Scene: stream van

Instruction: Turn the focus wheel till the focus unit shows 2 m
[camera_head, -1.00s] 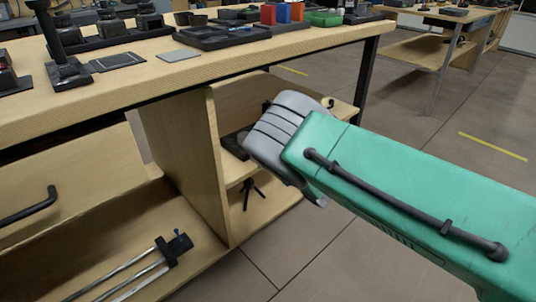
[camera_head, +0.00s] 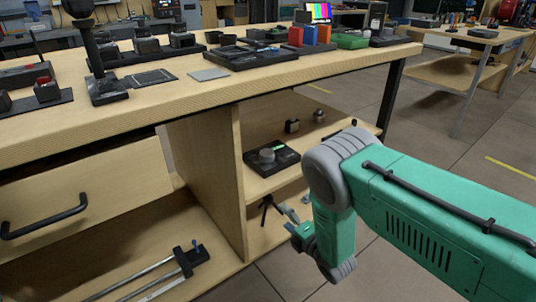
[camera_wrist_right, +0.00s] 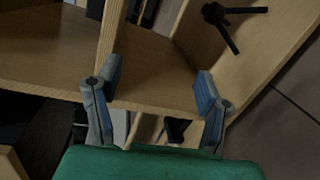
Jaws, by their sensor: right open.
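The focus unit (camera_head: 288,163) is a flat black box on the upper shelf under the table. A grey round focus wheel (camera_head: 266,156) sits on it, and a small green display (camera_head: 280,147) shows behind the wheel; its reading is too small to read. My right gripper (camera_head: 291,219) hangs below and to the right of the unit in the head view, apart from it. In the right wrist view the two blue-grey fingers (camera_wrist_right: 158,70) are spread with nothing between them, in front of the wooden shelving. The focus unit cannot be made out in that view. My left gripper is not in view.
A small black tripod (camera_head: 268,207) stands on the lower shelf and shows in the wrist view (camera_wrist_right: 228,20). Small items (camera_head: 292,126) stand behind the unit. The tabletop (camera_head: 180,92) overhangs the shelves; an open drawer (camera_head: 100,195) is at left.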

